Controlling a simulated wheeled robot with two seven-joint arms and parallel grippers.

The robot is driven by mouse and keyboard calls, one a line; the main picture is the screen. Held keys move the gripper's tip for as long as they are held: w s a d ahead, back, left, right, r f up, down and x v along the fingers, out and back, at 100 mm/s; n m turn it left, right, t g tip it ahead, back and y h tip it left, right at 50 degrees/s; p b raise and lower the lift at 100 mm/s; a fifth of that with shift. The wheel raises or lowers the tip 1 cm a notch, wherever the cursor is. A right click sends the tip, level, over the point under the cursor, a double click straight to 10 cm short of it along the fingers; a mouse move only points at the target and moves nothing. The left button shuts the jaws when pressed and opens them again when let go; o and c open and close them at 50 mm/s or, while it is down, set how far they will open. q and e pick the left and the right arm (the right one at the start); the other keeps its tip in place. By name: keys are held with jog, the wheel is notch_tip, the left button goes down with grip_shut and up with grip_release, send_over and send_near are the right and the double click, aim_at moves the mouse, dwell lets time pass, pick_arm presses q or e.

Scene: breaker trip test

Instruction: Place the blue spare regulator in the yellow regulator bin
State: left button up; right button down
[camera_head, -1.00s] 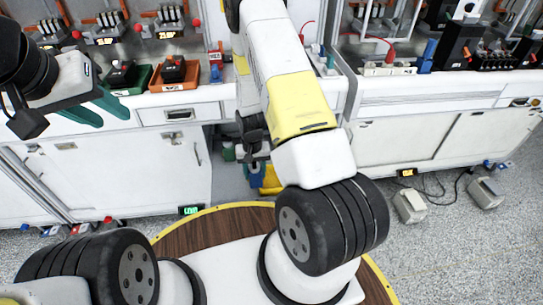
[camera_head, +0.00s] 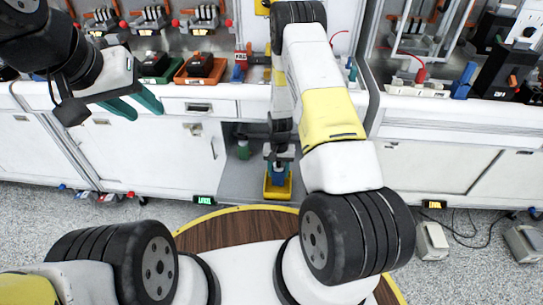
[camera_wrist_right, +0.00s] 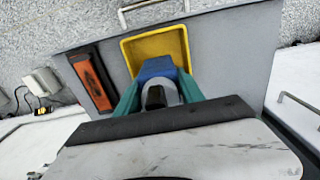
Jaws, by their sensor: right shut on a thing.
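The blue spare regulator (camera_wrist_right: 155,70) is between the teal fingers of my right gripper (camera_wrist_right: 158,88), which is shut on it. In the head view the regulator (camera_head: 279,171) shows over the yellow regulator bin (camera_head: 284,191), on a grey shelf low between the white cabinets. In the right wrist view the yellow bin (camera_wrist_right: 155,44) is just beyond the regulator, and the regulator overlaps its near edge. Whether it touches the bin floor cannot be told. My left gripper (camera_head: 133,106) has its teal fingers in front of the left counter, with nothing visible between them.
The grey shelf (camera_wrist_right: 220,65) also holds an orange-and-black item (camera_wrist_right: 92,78) beside the bin. A green item (camera_head: 243,150) stands further left in the recess. Green tray (camera_head: 158,72) and orange tray (camera_head: 199,76) sit on the counter above. Cabinets flank the recess.

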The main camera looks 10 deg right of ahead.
aim_at(278, 177)
jog(key=shift+f, duration=1.75)
jog(key=shift+f, duration=0.1)
jog(key=c, duration=0.7)
grip_release()
